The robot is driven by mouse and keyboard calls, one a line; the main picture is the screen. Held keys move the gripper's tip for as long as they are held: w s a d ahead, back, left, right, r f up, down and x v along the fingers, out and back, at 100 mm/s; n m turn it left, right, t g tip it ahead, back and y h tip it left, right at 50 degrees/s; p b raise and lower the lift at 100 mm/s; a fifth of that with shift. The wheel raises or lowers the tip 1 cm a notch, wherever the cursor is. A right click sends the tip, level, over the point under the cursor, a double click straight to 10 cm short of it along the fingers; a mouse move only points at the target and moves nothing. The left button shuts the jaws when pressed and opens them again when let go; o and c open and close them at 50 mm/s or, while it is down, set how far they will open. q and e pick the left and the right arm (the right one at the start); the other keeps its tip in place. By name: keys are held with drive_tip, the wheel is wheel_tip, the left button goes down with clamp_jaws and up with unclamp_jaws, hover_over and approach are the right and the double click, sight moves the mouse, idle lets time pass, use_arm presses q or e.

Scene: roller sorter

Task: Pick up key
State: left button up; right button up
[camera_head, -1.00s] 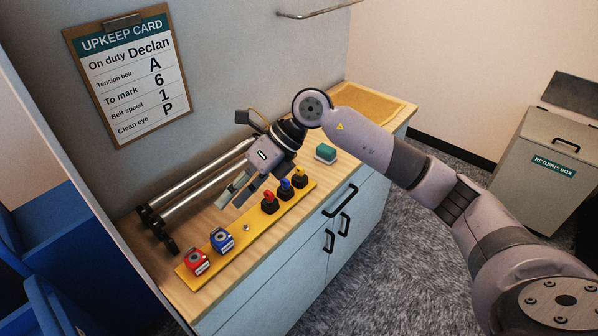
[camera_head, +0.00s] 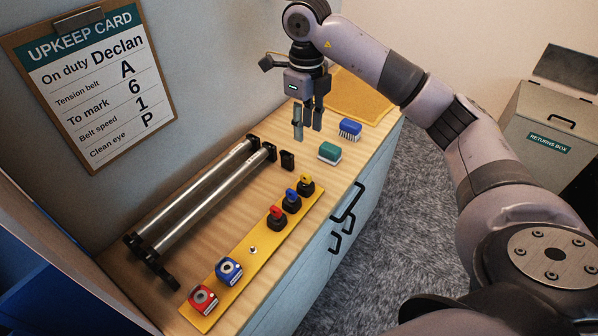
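Three small pieces with black bases and coloured tops, which look like keys, stand on a yellow strip (camera_head: 240,268): a red one (camera_head: 277,217), a blue one (camera_head: 292,200) and a yellow one (camera_head: 306,185). A red block (camera_head: 203,298) and a blue block (camera_head: 229,270) with round fronts sit at the strip's near end. My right gripper (camera_head: 307,132) points down above the counter, behind the yellow-topped key and apart from it. Its two fingers stand apart with nothing seen between them. My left gripper is not in view.
Two metal rollers (camera_head: 208,192) lie on black brackets at the back of the wooden counter. A green-topped block (camera_head: 330,152) and a blue brush (camera_head: 350,129) stand near the gripper. An upkeep card (camera_head: 95,85) hangs on the wall. A returns box (camera_head: 550,140) stands right.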

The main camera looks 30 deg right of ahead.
wheel_tip(320, 180, down, 3)
drive_tip(key=s+p, duration=0.1)
drive_tip(key=p, duration=0.2)
hover_over(306, 175)
wheel_tip(306, 175, down, 7)
drive_tip(key=shift+w+r, duration=0.1)
drive_tip(key=shift+w, duration=0.05)
drive_tip(key=shift+f, duration=0.5)
drive_tip(key=shift+s+f+p, duration=0.2)
drive_tip(key=shift+f+p, duration=0.1)
drive_tip(key=shift+p, duration=0.2)
wheel_tip(306, 175, down, 4)
drive_tip(key=shift+r+p, duration=0.1)
drive_tip(key=shift+p, duration=0.8)
drive_tip(key=shift+f, duration=0.4)
drive_tip(key=shift+w, duration=0.1)
clamp_jaws()
